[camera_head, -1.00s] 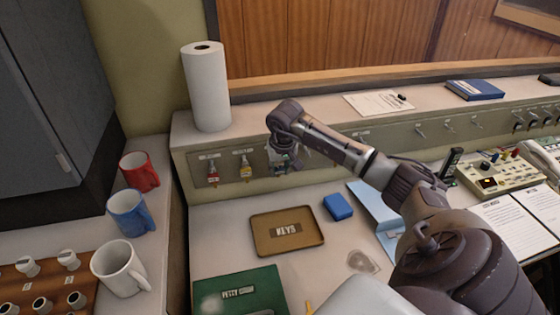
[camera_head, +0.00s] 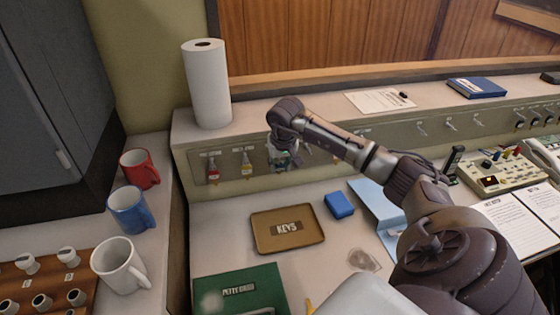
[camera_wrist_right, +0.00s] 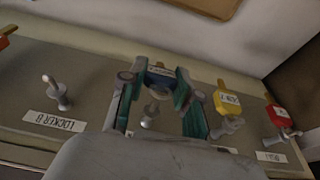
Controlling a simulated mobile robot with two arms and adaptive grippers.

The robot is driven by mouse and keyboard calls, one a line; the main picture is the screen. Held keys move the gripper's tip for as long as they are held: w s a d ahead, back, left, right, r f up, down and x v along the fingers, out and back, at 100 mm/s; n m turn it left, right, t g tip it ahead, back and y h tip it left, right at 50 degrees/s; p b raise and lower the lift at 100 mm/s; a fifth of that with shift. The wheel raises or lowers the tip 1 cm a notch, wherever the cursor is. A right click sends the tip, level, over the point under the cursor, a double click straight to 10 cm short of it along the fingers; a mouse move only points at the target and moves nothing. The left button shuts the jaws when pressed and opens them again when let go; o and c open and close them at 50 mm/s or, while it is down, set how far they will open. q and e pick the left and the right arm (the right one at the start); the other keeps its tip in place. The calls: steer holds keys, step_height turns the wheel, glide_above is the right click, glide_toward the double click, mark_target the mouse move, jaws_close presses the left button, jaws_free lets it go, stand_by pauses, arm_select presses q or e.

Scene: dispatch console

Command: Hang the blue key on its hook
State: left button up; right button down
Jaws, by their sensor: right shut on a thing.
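My right gripper (camera_head: 284,156) is at the hook rail (camera_head: 325,153) on the console's back panel. In the right wrist view its teal fingers (camera_wrist_right: 158,86) are shut on the blue key (camera_wrist_right: 158,77), whose blue tag shows between them. A metal hook (camera_wrist_right: 150,112) shows between the fingers, just below the tag in that view. I cannot tell whether the key's ring is around the hook. A yellow key (camera_head: 246,164) and a red key (camera_head: 213,169) hang on hooks to the left in the head view. My left gripper is out of view.
A brown tray labelled KEYS (camera_head: 268,246) lies empty below the rail, with a blue box (camera_head: 339,205) beside it. A paper roll (camera_head: 207,85) stands on the ledge. A bare hook labelled LOCKER B (camera_wrist_right: 58,93) is beside the gripper. Mugs stand at the left.

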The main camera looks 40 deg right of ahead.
steer(key=shift+w+d+b, duration=0.3)
steer(key=shift+w, duration=0.3)
steer(key=shift+w+d+b, duration=0.25)
steer(key=shift+w+d, duration=0.05)
steer(key=shift+w, duration=0.25)
stand_by(1.0)
steer(key=shift+w+d+r, duration=0.15)
steer(key=shift+w+r, duration=0.05)
steer(key=shift+r, duration=0.05)
stand_by(0.4)
steer(key=shift+w+d, duration=0.15)
stand_by(0.3)
steer(key=c, duration=1.2)
jaws_free()
steer(key=o, duration=0.5)
steer(key=shift+w+f, duration=0.2)
steer(key=shift+f, duration=0.1)
steer(key=shift+c, duration=0.2)
steer(key=shift+s+f, duration=0.1)
steer(key=shift+s, duration=0.05)
